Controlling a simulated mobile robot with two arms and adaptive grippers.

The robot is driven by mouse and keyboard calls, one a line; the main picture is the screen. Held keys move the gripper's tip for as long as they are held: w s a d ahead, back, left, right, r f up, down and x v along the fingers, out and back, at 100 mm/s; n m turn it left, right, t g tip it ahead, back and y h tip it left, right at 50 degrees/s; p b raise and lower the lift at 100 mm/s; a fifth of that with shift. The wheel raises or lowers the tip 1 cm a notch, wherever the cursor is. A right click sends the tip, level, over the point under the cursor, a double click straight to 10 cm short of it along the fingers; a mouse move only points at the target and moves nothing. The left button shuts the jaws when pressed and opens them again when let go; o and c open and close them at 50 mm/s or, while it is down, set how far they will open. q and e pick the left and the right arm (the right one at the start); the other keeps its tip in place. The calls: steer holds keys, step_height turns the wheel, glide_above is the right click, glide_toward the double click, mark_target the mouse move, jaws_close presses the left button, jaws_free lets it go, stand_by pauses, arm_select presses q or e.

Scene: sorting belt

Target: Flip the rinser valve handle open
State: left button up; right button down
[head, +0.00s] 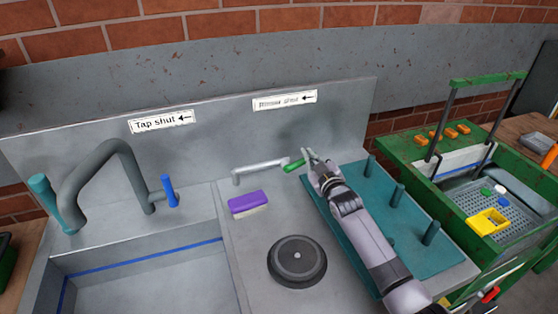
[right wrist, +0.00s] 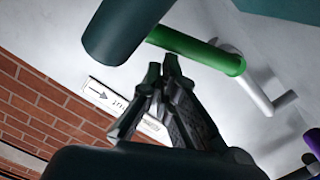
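The rinser valve handle (head: 293,166) is a short green lever at the right end of a pale pipe (head: 258,169) behind the sink deck. A sign reading "Rinser shut" (head: 285,100) with a left-pointing arrow is on the panel above. My right gripper (head: 308,155) is just right of and behind the handle's free end. In the right wrist view its fingertips (right wrist: 165,68) are together with nothing visible between them, close to the green handle (right wrist: 198,48). I cannot tell whether they touch it. My left gripper is not in view.
A teal peg rack (head: 345,215) lies under my right arm; one peg (right wrist: 125,28) looms near the gripper in the wrist view. A purple brush (head: 248,202) and round black rinser (head: 297,261) sit on the deck. The tap (head: 105,160) and basin are left, a green cart (head: 410,152) right.

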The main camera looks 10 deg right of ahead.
steer(key=shift+d+f, duration=0.25)
stand_by(0.4)
step_height(320, 180, up, 10)
stand_by(0.6)
